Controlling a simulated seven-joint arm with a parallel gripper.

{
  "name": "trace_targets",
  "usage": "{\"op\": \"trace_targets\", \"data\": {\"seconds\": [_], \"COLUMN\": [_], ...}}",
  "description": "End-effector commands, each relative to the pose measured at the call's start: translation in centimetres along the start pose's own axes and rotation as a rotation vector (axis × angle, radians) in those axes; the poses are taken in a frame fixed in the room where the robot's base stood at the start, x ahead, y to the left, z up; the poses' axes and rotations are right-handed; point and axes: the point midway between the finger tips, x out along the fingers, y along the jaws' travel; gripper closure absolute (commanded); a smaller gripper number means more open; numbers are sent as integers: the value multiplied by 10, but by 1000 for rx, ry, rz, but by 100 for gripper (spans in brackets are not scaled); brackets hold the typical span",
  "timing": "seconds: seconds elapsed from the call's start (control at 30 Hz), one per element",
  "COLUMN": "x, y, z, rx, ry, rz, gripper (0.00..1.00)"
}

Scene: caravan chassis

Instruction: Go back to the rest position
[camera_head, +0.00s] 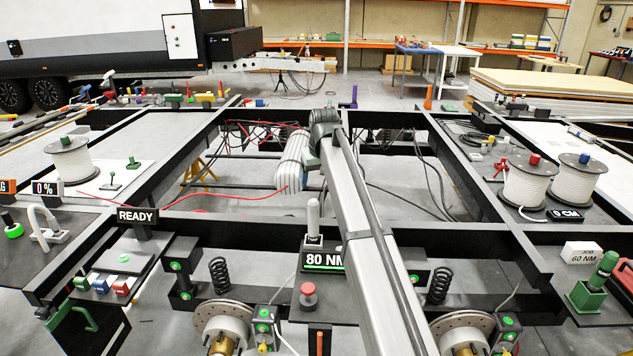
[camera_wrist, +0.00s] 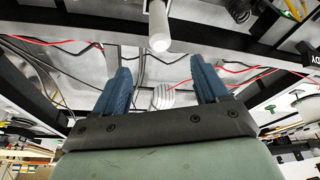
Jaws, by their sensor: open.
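My gripper (camera_wrist: 160,66) shows in the wrist view with its two blue fingers spread apart. It is open, and nothing is held between the fingers. Past the fingers lie red and black cables and a pale ribbed thing. In the head view my arm reaches from the bottom centre up over the middle of the black chassis frame (camera_head: 185,152). I cannot make out the fingers there.
A white-topped post (camera_head: 313,217) stands by the 80 NM display (camera_head: 322,260); a red button (camera_head: 309,291) is in front. White cable reels (camera_head: 70,160) (camera_head: 530,182) sit left and right. A READY sign (camera_head: 137,215) stands at left. Loose cables cross the frame openings.

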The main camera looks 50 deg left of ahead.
Motion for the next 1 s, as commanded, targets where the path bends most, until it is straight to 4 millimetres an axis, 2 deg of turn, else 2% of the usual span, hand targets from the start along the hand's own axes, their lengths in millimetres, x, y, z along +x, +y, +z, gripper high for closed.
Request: {"op": "trace_targets", "data": {"seconds": [0.33,0.47,0.57,0.67,0.8,0.87,1.0], "x": [0,7,21,42,71,82,106], "y": [0,14,42,83,143,167,220], "z": [0,11,33,68,124,150,214], "rx": [0,16,51,104,186,222,307], "ry": [0,-4,-14,-29,-49,-59,-80], "rz": [0,5,14,27,47,55,74], "gripper": [27,27,27,27,27,27,27]}}
